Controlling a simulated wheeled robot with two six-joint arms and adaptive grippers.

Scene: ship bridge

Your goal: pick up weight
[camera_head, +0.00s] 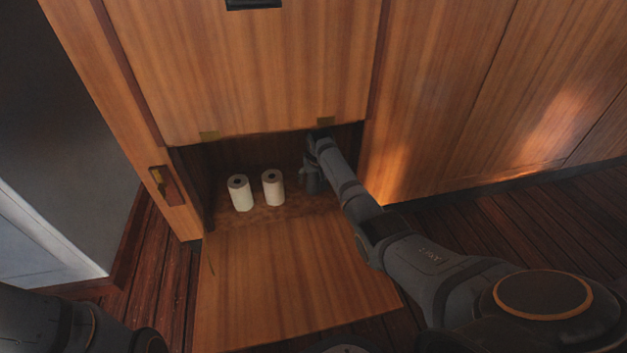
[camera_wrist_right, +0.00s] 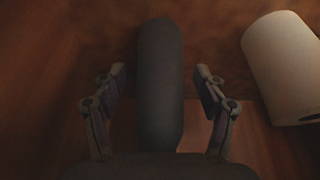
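A dark grey rounded bar, which looks like the weight (camera_wrist_right: 160,85), lies between the two fingers of my right gripper (camera_wrist_right: 161,88) in the right wrist view. The fingers stand apart with a gap on each side of it, so the gripper is open and not closed on it. Its near end is hidden by the gripper body. In the head view my right gripper (camera_head: 311,172) reaches into the low cabinet opening, and the weight cannot be told apart from it there. My left gripper is not in view.
Two white paper rolls (camera_head: 240,192) (camera_head: 273,187) stand in the cabinet left of my right gripper; one shows close by in the wrist view (camera_wrist_right: 286,65). A lowered wooden flap (camera_head: 285,280) lies in front. The opening's right wall is close to my arm.

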